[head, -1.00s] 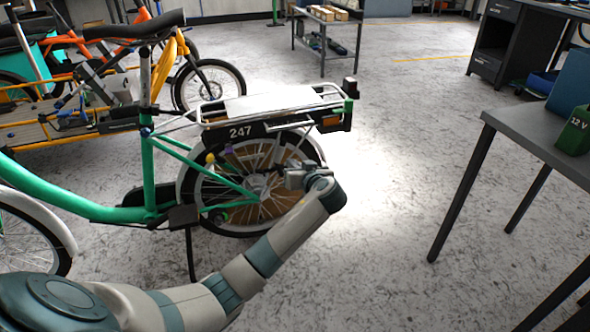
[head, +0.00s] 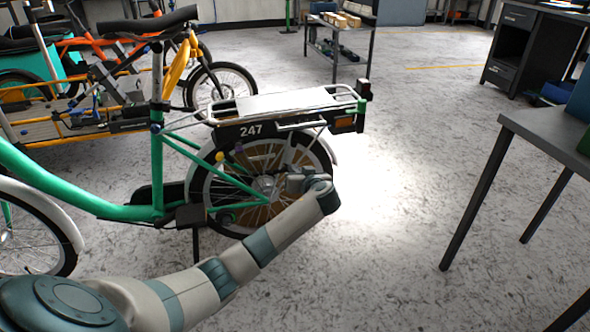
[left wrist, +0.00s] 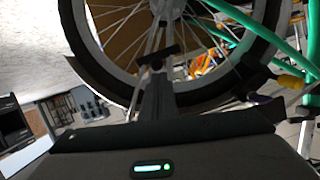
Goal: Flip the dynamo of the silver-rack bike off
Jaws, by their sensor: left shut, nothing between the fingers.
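The silver-rack bike has a green frame (head: 158,165), a pale silver rack (head: 285,101) and a dark plate reading 247. Its rear wheel (head: 322,172) stands behind my left gripper (head: 282,183). My right gripper is out of view.
An orange bike and a yellow-framed cargo bike (head: 60,137) stand behind on the left. A grey table (head: 545,132) is at the right, and a small shelf cart (head: 340,45) is at the back. The floor between bike and table is clear.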

